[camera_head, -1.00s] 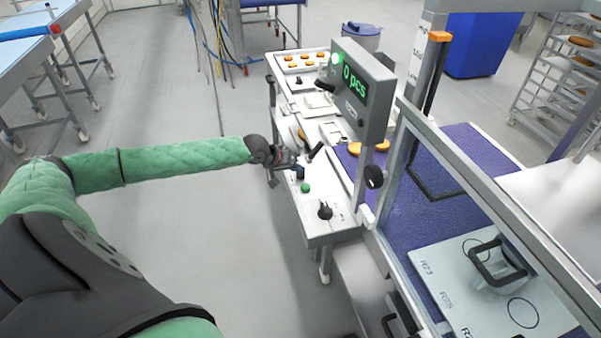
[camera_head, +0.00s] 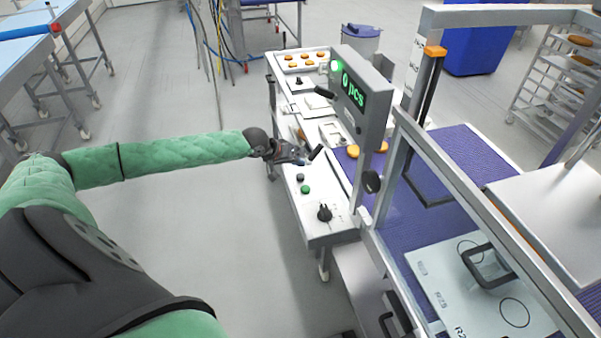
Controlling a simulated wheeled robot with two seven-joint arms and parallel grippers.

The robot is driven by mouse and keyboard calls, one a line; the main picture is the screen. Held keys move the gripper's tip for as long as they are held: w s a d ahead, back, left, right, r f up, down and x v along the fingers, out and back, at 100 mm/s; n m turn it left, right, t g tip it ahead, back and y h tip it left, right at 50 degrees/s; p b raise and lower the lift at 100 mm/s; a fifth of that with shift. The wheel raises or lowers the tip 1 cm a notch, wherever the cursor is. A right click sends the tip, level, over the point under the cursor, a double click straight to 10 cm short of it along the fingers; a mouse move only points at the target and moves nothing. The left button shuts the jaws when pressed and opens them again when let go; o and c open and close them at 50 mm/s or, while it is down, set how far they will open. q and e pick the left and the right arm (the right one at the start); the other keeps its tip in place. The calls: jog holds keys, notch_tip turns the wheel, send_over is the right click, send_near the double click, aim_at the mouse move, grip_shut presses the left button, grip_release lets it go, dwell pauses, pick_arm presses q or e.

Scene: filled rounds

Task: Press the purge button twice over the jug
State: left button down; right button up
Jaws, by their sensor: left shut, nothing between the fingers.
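My left gripper (camera_head: 301,160) is shut and empty. It hangs over the near-left part of the white machine's control panel (camera_head: 338,219). A dark button (camera_head: 300,177) shows on the panel just below the gripper, with a visible gap in the picture. A green button (camera_head: 305,189) sits in front of it, and a black knob (camera_head: 324,213) nearer still. No label shows which is the purge button. I cannot make out a jug. My right gripper is not in view.
A display (camera_head: 364,92) reading "0 pcs" stands right of the gripper, with a green lamp on top. A short black handle (camera_head: 316,152) sticks up beside the gripper. A metal frame (camera_head: 470,200) and purple belt (camera_head: 465,150) lie right.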

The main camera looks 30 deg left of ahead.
pick_arm(q)
jog(key=shift+r+p, duration=0.75)
jog(key=shift+r, duration=0.45)
